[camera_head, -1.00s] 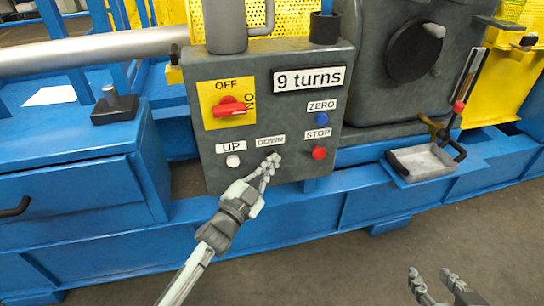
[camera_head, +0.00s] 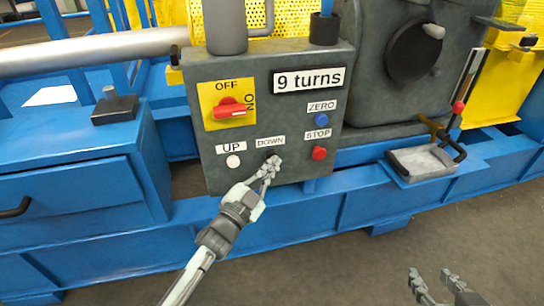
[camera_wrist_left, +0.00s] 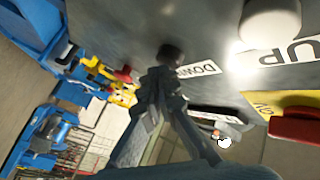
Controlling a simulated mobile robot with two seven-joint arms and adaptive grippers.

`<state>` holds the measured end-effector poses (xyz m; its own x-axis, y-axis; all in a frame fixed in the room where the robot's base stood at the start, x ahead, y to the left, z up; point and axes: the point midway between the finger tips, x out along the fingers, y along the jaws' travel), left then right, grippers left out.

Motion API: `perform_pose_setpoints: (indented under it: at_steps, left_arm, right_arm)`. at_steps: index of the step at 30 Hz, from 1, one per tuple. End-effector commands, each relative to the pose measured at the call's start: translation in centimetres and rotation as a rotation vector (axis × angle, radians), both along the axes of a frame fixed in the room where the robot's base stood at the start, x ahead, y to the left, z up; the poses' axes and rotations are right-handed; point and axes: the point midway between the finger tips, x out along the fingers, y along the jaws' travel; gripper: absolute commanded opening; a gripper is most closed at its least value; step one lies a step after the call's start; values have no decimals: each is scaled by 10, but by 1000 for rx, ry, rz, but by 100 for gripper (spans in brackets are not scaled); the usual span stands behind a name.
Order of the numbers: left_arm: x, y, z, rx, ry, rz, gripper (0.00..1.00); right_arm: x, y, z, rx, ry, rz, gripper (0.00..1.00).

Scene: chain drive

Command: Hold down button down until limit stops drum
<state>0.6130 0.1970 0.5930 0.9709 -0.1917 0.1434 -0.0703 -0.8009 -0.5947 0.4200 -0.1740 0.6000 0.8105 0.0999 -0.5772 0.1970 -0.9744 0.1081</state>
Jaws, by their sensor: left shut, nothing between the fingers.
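The grey control box (camera_head: 215,170) carries a display (camera_head: 309,79) reading "9 turns". My left gripper (camera_head: 273,162) is shut and empty, its fingertips in front of the box just below the DOWN label (camera_head: 270,141). In the left wrist view, the dark down button (camera_wrist_left: 170,54) is beside the DOWN label, with the fingertips (camera_wrist_left: 158,75) at or very near it; I cannot tell whether it is pressed. In the head view the gripper hides the button. My right gripper (camera_head: 434,283) is open and empty at the bottom right. I cannot identify the drum or limit.
Near the left gripper are the white UP button (camera_head: 233,161), red STOP button (camera_head: 319,153) and blue ZERO button (camera_head: 321,120). The red rotary switch (camera_head: 230,107) is turned towards ON. The floor in front is clear.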

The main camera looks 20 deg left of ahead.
Motion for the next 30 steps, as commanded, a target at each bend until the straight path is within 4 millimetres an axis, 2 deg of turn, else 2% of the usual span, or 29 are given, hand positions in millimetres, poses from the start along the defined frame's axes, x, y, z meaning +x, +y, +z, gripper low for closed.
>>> perform_pose_setpoints:
  at_steps: [5,17,30]
  left_arm:
    - [-8,-6,1,-3,1,0,0]
    - [-12,-9,1,-2,0,-1,0]
    - [-47,-32,1,-2,1,-1,0]
  right_arm:
    - [0,0,4,1,-1,0,40]
    - [1,0,5,1,-2,0,40]
    - [1,0,15,2,-2,-1,40]
